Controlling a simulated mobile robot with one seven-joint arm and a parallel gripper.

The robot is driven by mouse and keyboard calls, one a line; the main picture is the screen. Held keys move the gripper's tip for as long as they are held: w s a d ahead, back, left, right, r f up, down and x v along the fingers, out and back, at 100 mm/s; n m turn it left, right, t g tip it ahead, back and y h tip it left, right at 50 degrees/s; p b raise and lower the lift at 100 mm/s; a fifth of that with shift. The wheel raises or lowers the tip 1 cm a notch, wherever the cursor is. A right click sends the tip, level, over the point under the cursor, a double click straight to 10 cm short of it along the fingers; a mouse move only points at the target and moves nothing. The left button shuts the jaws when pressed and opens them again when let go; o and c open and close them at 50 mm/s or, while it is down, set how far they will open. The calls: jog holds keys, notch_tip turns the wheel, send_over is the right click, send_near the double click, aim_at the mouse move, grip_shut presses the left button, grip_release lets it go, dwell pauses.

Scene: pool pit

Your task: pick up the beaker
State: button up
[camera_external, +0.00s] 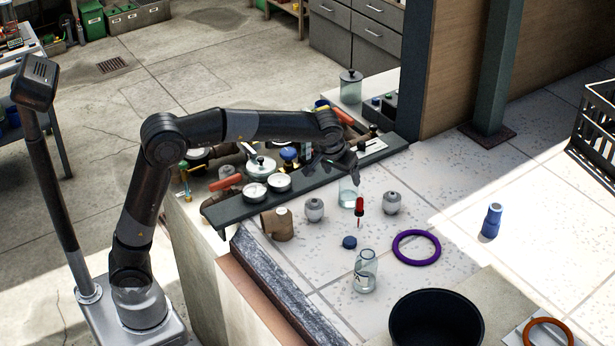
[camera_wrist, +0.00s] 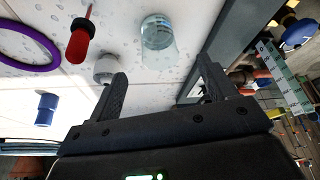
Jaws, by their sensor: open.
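The beaker (camera_external: 347,194) is a clear glass cylinder on the pale speckled surface, close to the dark shelf's right edge. In the wrist view the beaker (camera_wrist: 158,42) shows just beyond the fingertips, between their two lines, with nothing held. My gripper (camera_external: 341,168) is above the beaker in the external view and partly covers its top. In the wrist view my gripper (camera_wrist: 162,68) is open, its two dark fingers wide apart. I cannot tell the exact gap from fingers to glass.
In front are a glass jar (camera_external: 365,274), a purple ring (camera_external: 416,232) and a black tub (camera_external: 436,318). Free room lies right.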

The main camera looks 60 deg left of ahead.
aim_at(350, 191)
jog(key=x, duration=1)
jog(key=shift+w+d+f, duration=0.1)
jog(key=shift+w+f, duration=0.2)
jog(key=shift+w, duration=0.05)
jog(key=shift+c, duration=0.4)
jog(key=c, duration=1)
